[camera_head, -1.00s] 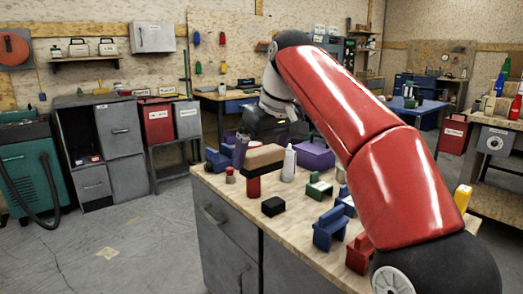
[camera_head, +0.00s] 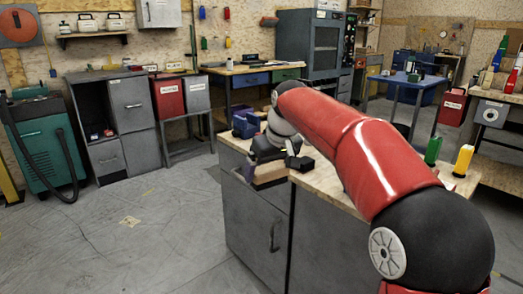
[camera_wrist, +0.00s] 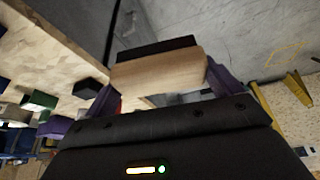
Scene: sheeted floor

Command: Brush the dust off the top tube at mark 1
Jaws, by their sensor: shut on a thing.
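My gripper (camera_head: 264,160) is at the near left edge of the wood-topped bench, partly hidden by my own wrist. It is shut on a brush (camera_wrist: 160,72), a pale wooden block with a dark strip along one long side. The purple fingers press the two ends of the block. In the head view the brush (camera_head: 270,183) shows low under the gripper, in front of the bench edge. I cannot make out any tube with a mark 1 in either view.
The grey bench (camera_head: 255,212) stands under my arm. Blue items (camera_head: 243,124) lie at its back left; green (camera_head: 432,150) and yellow (camera_head: 463,160) pieces stand at its right. Open floor (camera_head: 130,245) lies to the left. A yellow frame part (camera_wrist: 297,85) shows in the wrist view.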

